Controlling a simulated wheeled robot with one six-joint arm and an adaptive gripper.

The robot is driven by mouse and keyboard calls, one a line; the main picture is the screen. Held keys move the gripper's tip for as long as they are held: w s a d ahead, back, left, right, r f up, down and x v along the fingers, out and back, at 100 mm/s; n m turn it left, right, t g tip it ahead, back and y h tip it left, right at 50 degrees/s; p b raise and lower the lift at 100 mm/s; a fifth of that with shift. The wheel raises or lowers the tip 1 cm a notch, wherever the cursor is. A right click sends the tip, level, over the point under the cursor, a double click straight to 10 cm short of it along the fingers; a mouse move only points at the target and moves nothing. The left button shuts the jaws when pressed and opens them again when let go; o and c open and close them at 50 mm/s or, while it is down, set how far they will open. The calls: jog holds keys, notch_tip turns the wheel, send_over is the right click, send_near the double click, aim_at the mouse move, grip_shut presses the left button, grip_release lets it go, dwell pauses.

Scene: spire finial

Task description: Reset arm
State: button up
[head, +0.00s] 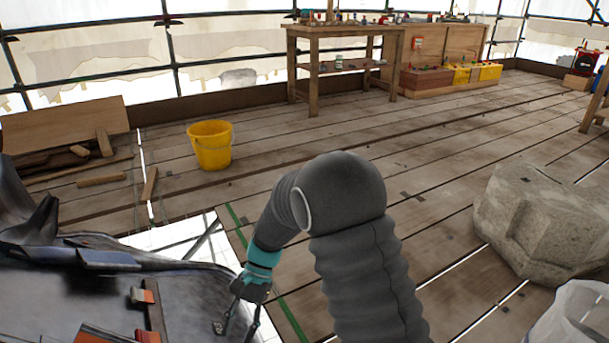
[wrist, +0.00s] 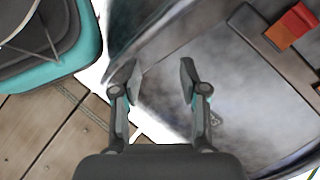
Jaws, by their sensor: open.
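My gripper (head: 238,322) hangs at the end of my grey-sleeved arm, low in the head view, over the right edge of a dark metal sheet surface (head: 190,290). In the wrist view my gripper (wrist: 160,75) has its two fingers apart with nothing between them. The grey metal surface (wrist: 230,80) lies beyond the fingers. The fingertips' gap to the metal is hard to judge.
A yellow bucket (head: 210,145) stands on the plank floor. A wooden workbench (head: 345,35) is at the back. A large stone block (head: 545,220) sits at right. Floor between is mostly clear.

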jog(key=s+d+r+n+t+h+p, duration=0.25)
jog(key=d+r+n+t, duration=0.35)
jog(key=d+r, duration=1.05)
jog(key=s+d+r+m+t+p, duration=0.1)
jog(key=s+d+r+t+p, duration=0.1)
jog(key=d+r, duration=0.4)
jog(key=s+d+r+m+t+h+p, duration=0.1)
jog(key=s+d+r+t+p, duration=0.1)
jog(key=s+d+r+t, duration=0.3)
notch_tip(320, 180, up, 2)
jog(key=s+d, duration=0.2)
jog(key=shift+d+t, duration=0.3)
jog(key=shift+d, duration=0.1)
jog(key=shift+s, duration=0.2)
